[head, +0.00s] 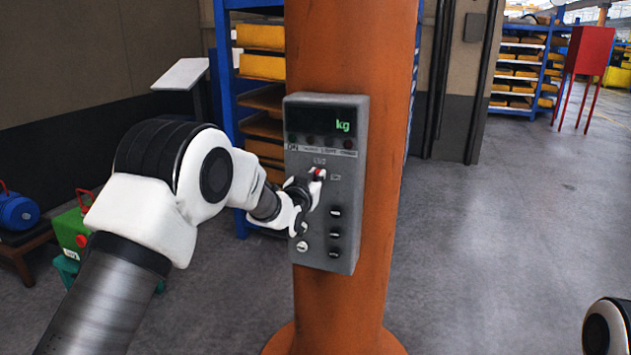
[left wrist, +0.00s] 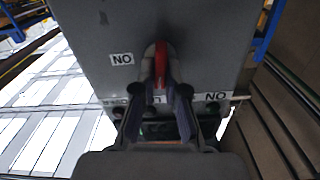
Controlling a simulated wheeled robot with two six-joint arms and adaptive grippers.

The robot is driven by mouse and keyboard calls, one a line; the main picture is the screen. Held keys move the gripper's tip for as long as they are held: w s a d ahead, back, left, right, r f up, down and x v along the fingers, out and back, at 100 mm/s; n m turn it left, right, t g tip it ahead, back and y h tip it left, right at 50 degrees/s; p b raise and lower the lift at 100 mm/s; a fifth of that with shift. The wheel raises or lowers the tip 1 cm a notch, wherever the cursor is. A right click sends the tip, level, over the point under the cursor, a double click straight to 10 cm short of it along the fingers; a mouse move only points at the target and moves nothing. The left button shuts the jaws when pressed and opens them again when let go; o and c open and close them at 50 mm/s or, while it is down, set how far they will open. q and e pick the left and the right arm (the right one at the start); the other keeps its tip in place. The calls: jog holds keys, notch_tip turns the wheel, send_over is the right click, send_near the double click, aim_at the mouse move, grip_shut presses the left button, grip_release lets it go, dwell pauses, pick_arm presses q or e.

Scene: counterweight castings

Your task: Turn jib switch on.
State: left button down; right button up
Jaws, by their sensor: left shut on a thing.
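The jib switch (head: 319,172) is a small control with a red part on the front of a grey control box (head: 349,150). In the left wrist view the switch's red handle (left wrist: 162,62) stands between my fingers. My left gripper (head: 311,182) is at the box face, and in the left wrist view its fingertips (left wrist: 160,90) are shut on the switch from both sides. The fingers hide much of the switch, so its exact setting is hard to read. My right gripper is out of view; only a piece of my right arm shows at the lower right.
The box hangs on a thick orange column (head: 385,200). Its display (head: 342,126) shows green "kg", and several buttons (head: 335,233) sit below the switch. A blue rack (head: 225,90) stands behind at left. Floor to the right (head: 500,230) is clear.

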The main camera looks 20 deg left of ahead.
pick_arm(q)
jog(key=m+b, duration=0.3)
jog(key=m, duration=0.2)
jog(key=m+b, duration=0.4)
jog(key=m, duration=0.2)
jog(key=d+f+m+b, duration=0.1)
jog(key=m+b, duration=0.3)
jog(key=m, duration=0.1)
jog(key=shift+m, duration=0.4)
jog(key=c, duration=1.2)
grip_release()
jog(key=s, duration=1.2)
jog(key=shift+a+f, duration=0.1)
jog(key=shift+a, duration=0.1)
